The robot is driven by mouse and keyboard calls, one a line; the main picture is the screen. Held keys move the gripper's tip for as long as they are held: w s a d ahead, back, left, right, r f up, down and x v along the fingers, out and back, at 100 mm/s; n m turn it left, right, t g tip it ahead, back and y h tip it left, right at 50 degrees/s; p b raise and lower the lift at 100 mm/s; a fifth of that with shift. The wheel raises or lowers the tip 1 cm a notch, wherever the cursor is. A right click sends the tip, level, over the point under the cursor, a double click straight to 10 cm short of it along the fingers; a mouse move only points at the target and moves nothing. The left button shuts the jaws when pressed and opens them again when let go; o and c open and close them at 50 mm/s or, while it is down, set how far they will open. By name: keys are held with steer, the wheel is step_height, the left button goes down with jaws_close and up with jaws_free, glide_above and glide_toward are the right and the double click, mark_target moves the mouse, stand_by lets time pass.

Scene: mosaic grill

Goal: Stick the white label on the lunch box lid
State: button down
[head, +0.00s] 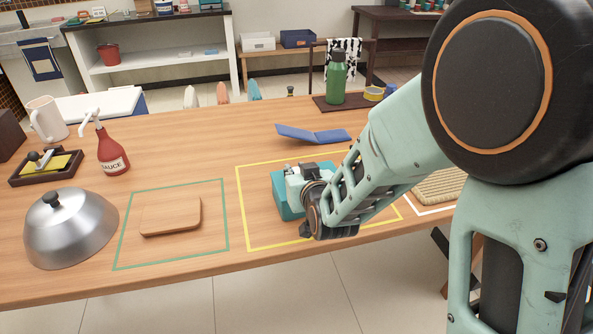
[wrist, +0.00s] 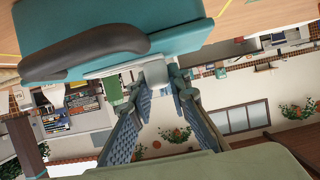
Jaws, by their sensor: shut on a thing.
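The teal lunch box (head: 282,203) sits inside the yellow outline on the table, partly hidden by my arm. My gripper (head: 301,177) is at the box, its fingertips hard to make out from the head. In the wrist view, the teal box (wrist: 183,22) fills the top, with a dark grey-brown curved handle (wrist: 85,50) across it. There my gripper (wrist: 160,82) is shut on a small pale piece (wrist: 154,72), which appears to be the white label. The piece is close beside the box; I cannot tell whether it touches the lid.
A brown board (head: 170,216) lies in the green outline, with a metal dome (head: 70,232) to its left. A blue folded piece (head: 313,134) lies behind the box. A red sauce bottle (head: 112,153) and a green bottle (head: 336,80) stand farther off. A woven mat (head: 440,187) lies right.

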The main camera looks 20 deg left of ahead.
steer(key=shift+f, duration=0.1)
steer(key=c, duration=1.2)
jaws_free()
steer(key=shift+r+p, duration=2.35)
steer(key=shift+r, duration=1.7)
